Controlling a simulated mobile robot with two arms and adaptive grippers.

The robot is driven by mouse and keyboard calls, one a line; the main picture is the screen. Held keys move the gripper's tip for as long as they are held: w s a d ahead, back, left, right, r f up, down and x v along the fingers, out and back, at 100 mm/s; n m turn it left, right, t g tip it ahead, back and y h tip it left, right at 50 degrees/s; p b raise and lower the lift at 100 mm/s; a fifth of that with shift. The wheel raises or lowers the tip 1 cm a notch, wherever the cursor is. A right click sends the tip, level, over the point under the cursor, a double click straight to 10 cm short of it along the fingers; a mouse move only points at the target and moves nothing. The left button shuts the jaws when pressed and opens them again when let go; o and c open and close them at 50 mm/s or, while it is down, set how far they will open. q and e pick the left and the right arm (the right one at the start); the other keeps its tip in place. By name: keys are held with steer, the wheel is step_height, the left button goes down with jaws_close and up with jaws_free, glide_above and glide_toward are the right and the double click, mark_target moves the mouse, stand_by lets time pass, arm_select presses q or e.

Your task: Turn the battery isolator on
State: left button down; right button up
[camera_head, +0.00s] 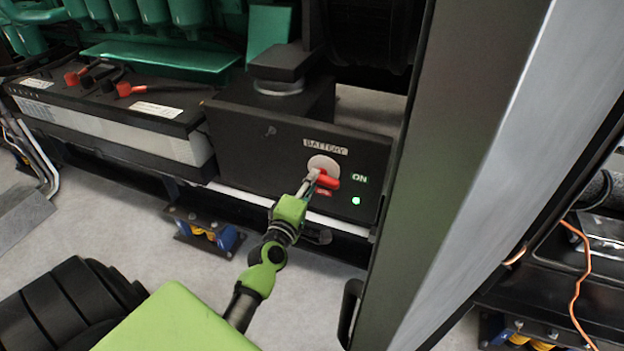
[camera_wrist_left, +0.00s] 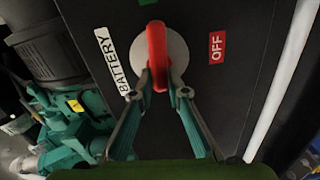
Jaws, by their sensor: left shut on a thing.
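The battery isolator's red handle (camera_head: 329,182) sits on a round pale disc (camera_head: 323,163) on a black box, under a "BATTERY" label (camera_head: 325,146). In the head view the handle lies roughly level, pointing right toward the green "ON" label (camera_head: 359,178). A green lamp (camera_head: 356,201) glows below that label. The red "OFF" label (camera_wrist_left: 217,47) shows in the left wrist view. My left gripper (camera_head: 312,179) is shut on the red handle (camera_wrist_left: 158,55), one finger on each side, hiding part of the disc. My right gripper is not in view.
A battery (camera_head: 115,115) with red and black terminals stands left of the box. A wide grey post (camera_head: 480,150) rises close on the right. Green engine parts (camera_head: 160,55) sit behind. Open floor (camera_head: 110,225) lies in front.

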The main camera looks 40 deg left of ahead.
arm_select(q)
steer(key=shift+n, duration=0.6)
steer(key=shift+f, duration=0.1)
steer(key=c, duration=2)
jaws_free()
steer(key=shift+o, duration=0.2)
steer(key=v, duration=1.2)
